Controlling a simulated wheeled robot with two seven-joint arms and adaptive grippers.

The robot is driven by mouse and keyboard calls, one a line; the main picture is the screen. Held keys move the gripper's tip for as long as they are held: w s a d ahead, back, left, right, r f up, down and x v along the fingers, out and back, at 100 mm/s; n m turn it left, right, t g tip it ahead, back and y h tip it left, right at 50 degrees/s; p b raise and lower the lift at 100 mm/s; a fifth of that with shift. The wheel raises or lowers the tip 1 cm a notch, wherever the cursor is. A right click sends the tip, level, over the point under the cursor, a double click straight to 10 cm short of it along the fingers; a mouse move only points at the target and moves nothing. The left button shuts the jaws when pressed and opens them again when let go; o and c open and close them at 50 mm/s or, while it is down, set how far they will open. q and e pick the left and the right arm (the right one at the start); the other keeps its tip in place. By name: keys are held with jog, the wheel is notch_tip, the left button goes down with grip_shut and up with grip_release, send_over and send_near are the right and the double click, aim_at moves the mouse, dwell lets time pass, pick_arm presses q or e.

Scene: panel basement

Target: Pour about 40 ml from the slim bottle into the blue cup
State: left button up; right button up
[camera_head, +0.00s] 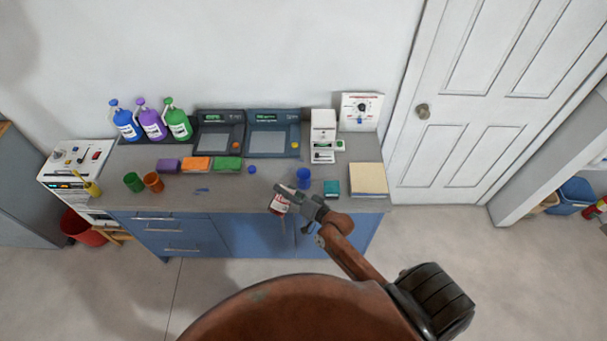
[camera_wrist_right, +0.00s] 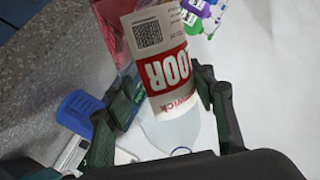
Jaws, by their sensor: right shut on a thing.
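A bottle with a red and white label (camera_head: 280,205) is in my right gripper (camera_head: 284,193), in front of the counter's front edge. In the right wrist view this bottle (camera_wrist_right: 166,62) sits between the two fingers (camera_wrist_right: 168,88); its printed letters are upside down and some reddish content shows beside the label. The blue cup (camera_head: 303,177) stands upright on the counter, a little behind and right of the bottle, apart from it. The blue cup also shows in the right wrist view (camera_wrist_right: 78,110), left of the fingers. My left gripper is out of view.
A teal block (camera_head: 331,188) and a cream pad (camera_head: 368,179) are right of the cup. A blue ball (camera_head: 252,169) lies to its left. Green (camera_head: 133,182) and orange (camera_head: 153,182) cups stand farther left. The counter (camera_head: 235,191) is mostly clear near its front.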

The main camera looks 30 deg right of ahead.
aim_at(283, 198)
jog(key=shift+s+a+f+m, duration=0.15)
jog(key=shift+a+f+m, duration=0.2)
jog(key=shift+m, duration=0.25)
jog(key=shift+s+a+f+m+g+y+b, duration=0.15)
jog(key=shift+a+f+m+g+y+b, duration=0.15)
jog(key=shift+f+m+b, duration=0.25)
jog(key=shift+s+a+f+m+g+y+b, duration=0.2)
jog(key=shift+a+f+m+y+b, duration=0.15)
jog(key=shift+m, duration=0.3)
jog(key=shift+r+m+p, duration=0.4)
jog(key=shift+r+p, duration=0.25)
jog(key=shift+p, duration=0.35)
jog(key=shift+a+r+m+y+p, duration=0.1)
jog(key=shift+r+m+y+p, duration=0.15)
jog(key=shift+m+y+p, duration=0.3)
jog(key=shift+r+m+g+p, duration=0.15)
jog(key=shift+m+g+p, duration=0.15)
jog(key=shift+m+p, duration=0.15)
jog(key=shift+r+m+p, duration=0.4)
jog(key=shift+r+p, duration=0.15)
jog(key=shift+r, duration=0.1)
jog(key=shift+a, duration=0.1)
jog(key=shift+s+a, duration=0.1)
jog(key=shift+a, duration=0.2)
